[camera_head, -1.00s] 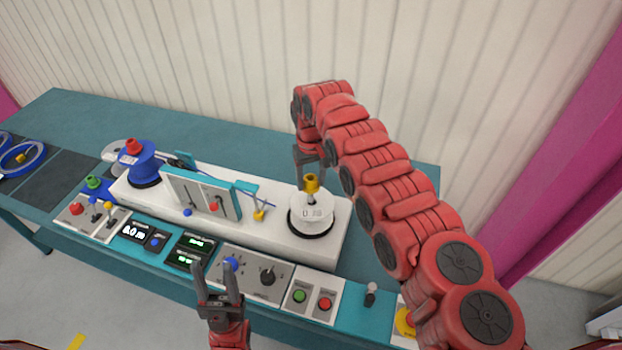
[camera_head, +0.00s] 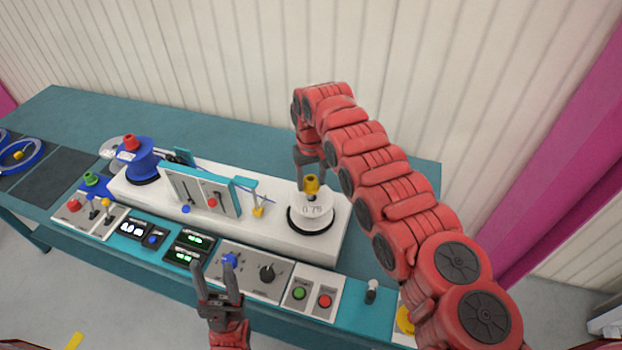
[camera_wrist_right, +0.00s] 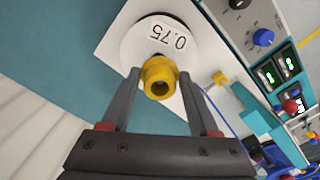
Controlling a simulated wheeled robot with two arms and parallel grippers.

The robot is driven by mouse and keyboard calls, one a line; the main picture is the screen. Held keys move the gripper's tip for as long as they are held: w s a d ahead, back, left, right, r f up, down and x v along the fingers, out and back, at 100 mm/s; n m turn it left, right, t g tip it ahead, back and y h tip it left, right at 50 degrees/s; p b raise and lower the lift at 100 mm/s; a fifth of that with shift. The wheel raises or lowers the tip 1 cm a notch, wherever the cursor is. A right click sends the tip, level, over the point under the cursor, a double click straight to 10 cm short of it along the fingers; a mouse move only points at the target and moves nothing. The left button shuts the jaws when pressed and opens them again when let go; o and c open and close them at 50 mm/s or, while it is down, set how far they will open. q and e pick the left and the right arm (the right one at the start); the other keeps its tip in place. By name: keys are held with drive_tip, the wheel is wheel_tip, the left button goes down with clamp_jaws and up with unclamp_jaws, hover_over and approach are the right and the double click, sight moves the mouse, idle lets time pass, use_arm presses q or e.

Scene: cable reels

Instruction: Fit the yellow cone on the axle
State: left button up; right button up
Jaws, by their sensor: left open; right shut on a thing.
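The yellow cone (camera_head: 311,184) is at the middle of the white reel (camera_head: 318,213) marked 0.75, on the right end of the white machine. My right gripper (camera_head: 311,170) is shut on the cone from behind and above. The right wrist view shows the cone (camera_wrist_right: 160,78) between the two fingers, with the white reel (camera_wrist_right: 142,40) beyond it. My left gripper (camera_head: 218,282) is open and empty in front of the control panel.
A blue reel (camera_head: 142,160) with a red cone (camera_head: 130,142) stands at the machine's left end. Between the reels are a panel with sliders (camera_head: 200,193) and a small yellow guide (camera_head: 258,211). Knobs and buttons line the front. The teal table behind is clear.

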drive_tip(key=shift+f+b, duration=0.6)
drive_tip(key=shift+f, duration=0.3)
drive_tip(key=shift+f, duration=0.1)
drive_tip(key=shift+f+b, duration=0.4)
drive_tip(key=shift+b, duration=0.05)
drive_tip(key=o, duration=1.5)
drive_tip(key=shift+c, duration=0.2)
drive_tip(key=shift+o, duration=0.3)
drive_tip(key=shift+r, duration=0.15)
